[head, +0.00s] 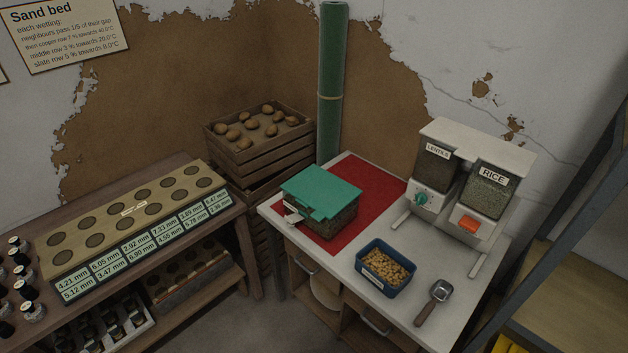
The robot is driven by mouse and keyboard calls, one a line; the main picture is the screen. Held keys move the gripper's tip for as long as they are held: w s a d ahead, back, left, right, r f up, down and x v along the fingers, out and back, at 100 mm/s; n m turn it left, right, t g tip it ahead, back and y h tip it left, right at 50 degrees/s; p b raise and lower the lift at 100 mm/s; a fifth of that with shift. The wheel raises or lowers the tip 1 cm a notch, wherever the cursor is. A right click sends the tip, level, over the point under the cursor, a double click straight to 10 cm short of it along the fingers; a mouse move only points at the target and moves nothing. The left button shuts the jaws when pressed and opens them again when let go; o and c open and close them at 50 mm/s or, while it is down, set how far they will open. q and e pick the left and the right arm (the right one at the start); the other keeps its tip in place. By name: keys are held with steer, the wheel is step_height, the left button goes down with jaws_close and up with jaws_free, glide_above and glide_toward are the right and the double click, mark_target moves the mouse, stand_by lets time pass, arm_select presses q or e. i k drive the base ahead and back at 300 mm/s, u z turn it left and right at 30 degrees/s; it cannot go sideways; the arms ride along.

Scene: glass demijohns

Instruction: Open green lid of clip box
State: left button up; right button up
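The clip box stands on a red mat on the white-topped cabinet, right of centre in the head view. Its green lid (320,190) lies over the top and looks closed. The see-through body (335,225) shows below the lid, with dark contents I cannot make out. A pale clip (293,212) shows at its left front side; I cannot tell whether it is fastened. Neither of my grippers is in view.
The red mat (378,190) lies under the box. A blue tub of nuts (385,268), a scoop (433,301) and a lentils and rice dispenser (465,180) share the white top (345,277). A potato crate (262,153) and green roll (331,85) stand behind.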

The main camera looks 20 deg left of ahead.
mark_target(317, 188)
steer(key=u, duration=0.5)
steer(key=k, duration=0.6)
steer(key=u, duration=0.8)
steer(key=i, duration=0.9)
steer(key=u, duration=0.2)
